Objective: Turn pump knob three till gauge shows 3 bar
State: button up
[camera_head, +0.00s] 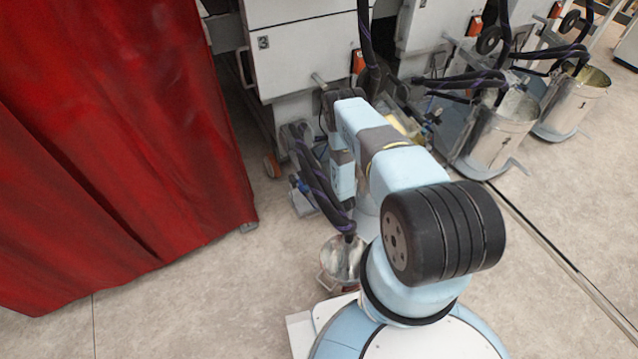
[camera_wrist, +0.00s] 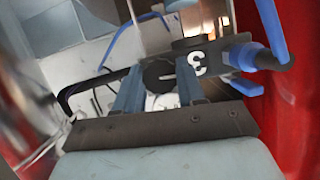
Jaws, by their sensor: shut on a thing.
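In the wrist view, a dark plate bears a white number 3 (camera_wrist: 197,62), which appears turned on its side. The round black pump knob (camera_wrist: 158,75) sits beside the number. My gripper (camera_wrist: 160,88) has its two blue-grey fingers on either side of the knob and is shut on it. The gauge face cannot be read in either view. In the head view, my arm reaches toward the machine and hides the knob and the gripper's fingertips.
A red curtain (camera_head: 120,130) hangs along the left. A metal bucket (camera_head: 343,262) stands close by my base. Larger buckets (camera_head: 500,130) with dark hoses stand at the right. Blue tubing (camera_wrist: 272,35) and a blue fitting (camera_wrist: 250,56) lie close to the fingers. Floor is clear at the front left.

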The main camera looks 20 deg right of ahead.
jog(key=shift+n, duration=0.3)
jog(key=o, duration=1)
jog(key=shift+o, duration=0.2)
jog(key=v, duration=1.2)
jog(key=shift+a, duration=0.2)
jog(key=shift+f, duration=0.1)
